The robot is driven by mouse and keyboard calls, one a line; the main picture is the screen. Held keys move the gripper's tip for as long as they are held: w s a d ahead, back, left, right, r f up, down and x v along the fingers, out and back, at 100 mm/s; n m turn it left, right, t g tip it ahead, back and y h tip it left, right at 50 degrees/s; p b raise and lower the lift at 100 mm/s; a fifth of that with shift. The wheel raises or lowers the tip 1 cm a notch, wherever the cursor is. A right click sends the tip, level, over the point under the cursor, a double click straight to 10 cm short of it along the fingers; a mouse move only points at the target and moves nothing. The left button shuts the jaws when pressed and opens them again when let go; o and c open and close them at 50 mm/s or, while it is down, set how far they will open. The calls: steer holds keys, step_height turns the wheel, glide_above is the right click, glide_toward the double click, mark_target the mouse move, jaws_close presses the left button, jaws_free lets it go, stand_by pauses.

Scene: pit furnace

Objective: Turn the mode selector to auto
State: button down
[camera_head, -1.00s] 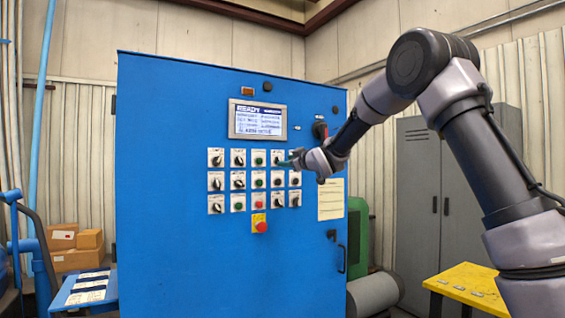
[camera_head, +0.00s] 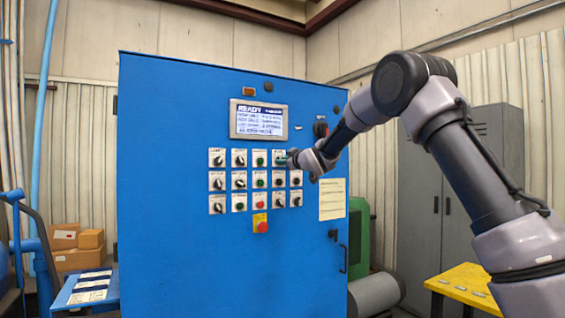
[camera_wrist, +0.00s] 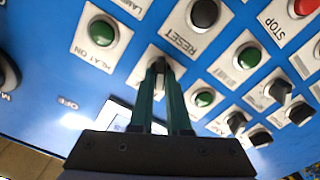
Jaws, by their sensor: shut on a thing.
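The blue control cabinet (camera_head: 180,260) carries rows of knobs and buttons on white plates. My gripper (camera_head: 288,160) is at the right end of the top row, against the panel. In the wrist view, its two dark green fingers (camera_wrist: 164,68) are closed around a dark selector knob (camera_wrist: 159,66) on a white plate. The fingers cover much of the knob, so its pointer angle and label cannot be read. In the head view my gripper hides this knob.
Close by in the wrist view are a green HEAT ON button (camera_wrist: 102,31), a black RESET button (camera_wrist: 204,13) and a red STOP button (camera_wrist: 304,6). A display (camera_head: 258,120) reading READY is above the rows. A yellow table (camera_head: 462,284) stands at the lower right.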

steer(key=shift+m, duration=0.4)
steer(key=m, duration=1.1)
steer(key=shift+w+d, duration=0.1)
steer(key=shift+d, duration=0.1)
stand_by(0.5)
steer(key=c, duration=0.9)
jaws_free()
